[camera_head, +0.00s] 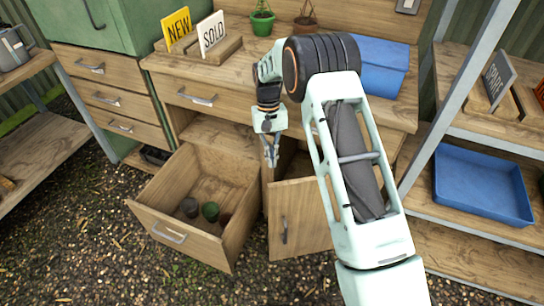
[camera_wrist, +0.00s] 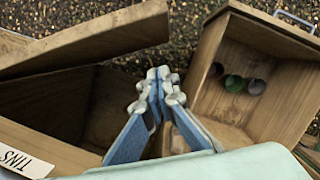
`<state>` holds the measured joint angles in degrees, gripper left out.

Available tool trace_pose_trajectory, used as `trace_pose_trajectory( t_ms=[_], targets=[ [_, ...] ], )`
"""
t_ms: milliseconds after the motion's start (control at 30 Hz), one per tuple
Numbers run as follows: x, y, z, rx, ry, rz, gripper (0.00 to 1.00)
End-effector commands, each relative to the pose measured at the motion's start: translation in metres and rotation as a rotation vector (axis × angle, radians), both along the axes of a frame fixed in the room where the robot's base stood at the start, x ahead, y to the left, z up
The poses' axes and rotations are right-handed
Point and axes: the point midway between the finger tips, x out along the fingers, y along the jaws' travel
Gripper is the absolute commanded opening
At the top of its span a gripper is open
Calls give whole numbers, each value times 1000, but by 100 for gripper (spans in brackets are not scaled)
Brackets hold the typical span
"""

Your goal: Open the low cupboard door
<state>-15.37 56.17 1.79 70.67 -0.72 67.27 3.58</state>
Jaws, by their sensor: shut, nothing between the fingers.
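The low cupboard door (camera_head: 306,212) is wooden, with a metal handle (camera_head: 284,231) near its left edge. It stands partly open, swung outward, and my arm hides its right part. In the wrist view the door (camera_wrist: 95,38) shows from above at upper left, with the dark cupboard inside (camera_wrist: 55,100) behind it. My gripper (camera_head: 272,163) points down near the door's upper left corner. In the wrist view its fingertips (camera_wrist: 160,75) are together and empty, close to the door's free edge. I cannot tell whether they touch it.
An open drawer (camera_head: 175,214) holding several small pots (camera_head: 210,211) juts out just left of the door. A metal-framed shelf with a blue tray (camera_head: 482,186) stands at right. The workbench top (camera_head: 230,78) is above. Gravel lies in front.

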Motion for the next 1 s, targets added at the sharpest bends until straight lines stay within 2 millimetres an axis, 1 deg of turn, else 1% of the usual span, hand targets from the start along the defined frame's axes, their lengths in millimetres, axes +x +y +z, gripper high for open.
trace_pose_trajectory(
  t_ms=[33,267,300,333,500,600,800,1000],
  targets=[
    [-4,-1,-13,-1,4,0,0],
    [-16,-4,-63,-2,3,0,0],
    [-20,-5,-56,-1,0,0,0],
    [-24,-6,-56,-1,-1,0,0],
    [-40,-10,-56,-1,0,0,0],
    [-47,-11,-56,0,-2,0,0],
    [-53,-13,-56,-1,-1,0,0],
    [-53,-13,-56,-1,-1,0,0]
  ],
)
